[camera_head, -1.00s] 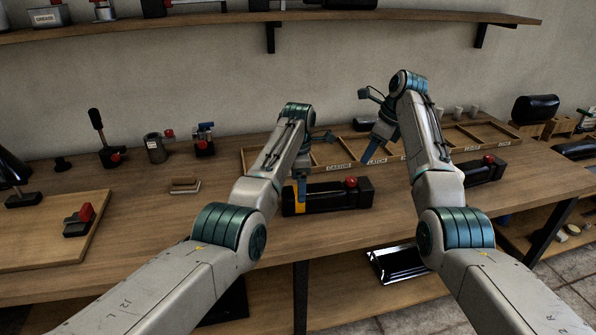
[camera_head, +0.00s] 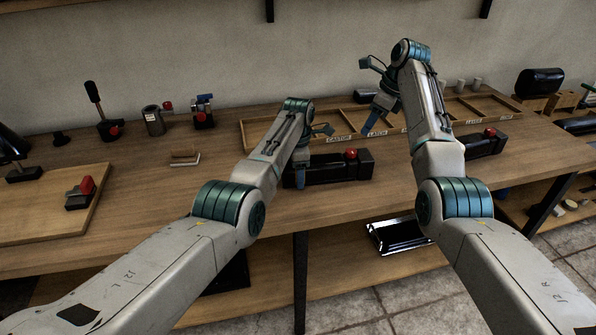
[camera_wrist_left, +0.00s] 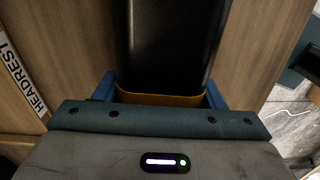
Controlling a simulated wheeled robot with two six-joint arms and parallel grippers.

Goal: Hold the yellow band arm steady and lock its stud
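A long black part with a red knob (camera_head: 351,154) lies on the bench; the knob is at its middle right. In the left wrist view, a black arm (camera_wrist_left: 170,45) with a yellow band (camera_wrist_left: 160,99) lies between the blue fingers of my left gripper (camera_wrist_left: 160,92). No clear gap shows at either side, but I cannot tell whether they press on it. In the head view, my left gripper (camera_head: 300,178) is low at the part's left end and hides the band. My right gripper (camera_head: 369,112) hangs above the bench, right of the knob; its finger opening is unclear. I cannot identify the stud.
A wooden tray with labelled compartments (camera_head: 340,138) stands behind the part. Another black part with a red knob (camera_head: 487,140) lies to the right. A board with a red-and-black item (camera_head: 80,193) is at left. A small block (camera_head: 185,156) lies left of my left arm.

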